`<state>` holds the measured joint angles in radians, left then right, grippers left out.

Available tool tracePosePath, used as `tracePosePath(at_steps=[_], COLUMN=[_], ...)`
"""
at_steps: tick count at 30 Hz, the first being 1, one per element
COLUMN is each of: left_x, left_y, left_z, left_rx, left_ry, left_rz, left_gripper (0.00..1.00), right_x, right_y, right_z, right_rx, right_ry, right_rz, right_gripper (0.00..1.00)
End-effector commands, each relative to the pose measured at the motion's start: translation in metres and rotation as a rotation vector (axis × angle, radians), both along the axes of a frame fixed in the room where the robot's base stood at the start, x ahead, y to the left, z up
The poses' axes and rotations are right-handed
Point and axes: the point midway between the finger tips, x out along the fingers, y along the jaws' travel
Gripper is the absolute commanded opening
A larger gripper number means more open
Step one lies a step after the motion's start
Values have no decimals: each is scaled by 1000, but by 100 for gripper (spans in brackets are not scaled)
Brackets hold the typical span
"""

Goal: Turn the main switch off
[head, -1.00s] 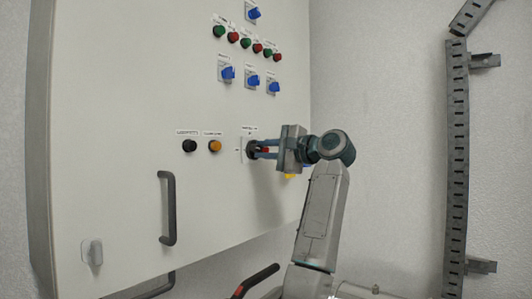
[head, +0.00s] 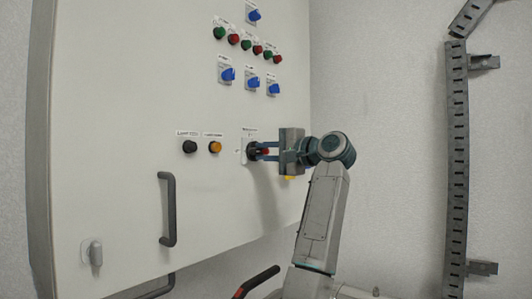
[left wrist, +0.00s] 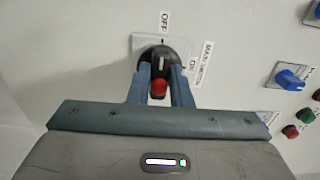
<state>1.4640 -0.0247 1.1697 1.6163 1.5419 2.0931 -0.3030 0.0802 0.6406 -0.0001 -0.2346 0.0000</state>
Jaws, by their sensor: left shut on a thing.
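The main switch (head: 252,151) is a black rotary knob with a red end on a white plate, on the front of the large white cabinet. In the left wrist view the knob (left wrist: 163,55) stands lengthwise between my fingers, its white mark in line with the OFF label (left wrist: 164,22). The ON label (left wrist: 193,66) is to its right. My left gripper (head: 265,151) is shut on the knob, one finger on each side; it also shows in the left wrist view (left wrist: 160,90). My right gripper is not in view.
The cabinet front (head: 110,130) also carries blue selector switches (head: 253,81), green and red buttons, a black button (head: 189,146), an orange button (head: 215,147) and a dark pull handle (head: 167,208). A perforated metal rail (head: 457,150) runs up the wall at right.

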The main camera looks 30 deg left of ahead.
Motion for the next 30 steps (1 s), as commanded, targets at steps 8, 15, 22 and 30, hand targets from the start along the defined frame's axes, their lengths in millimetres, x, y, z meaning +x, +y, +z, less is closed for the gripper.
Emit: tracePosePath(at_steps=[8,15,22,30], left_x=[0,0,-2,-7], left_y=[0,-5,-44,-93], left_z=[-1,-1,-4,-3], left_rx=[-2,-1,-1,-2], left_ry=[0,0,-1,1], left_rz=[0,-1,-5,-2], left_gripper=[40,40,40,40], right_x=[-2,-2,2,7], right_y=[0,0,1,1], right_z=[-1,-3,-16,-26], right_rx=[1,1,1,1], right_ry=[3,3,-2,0], right_rz=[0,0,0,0], right_gripper=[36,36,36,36])
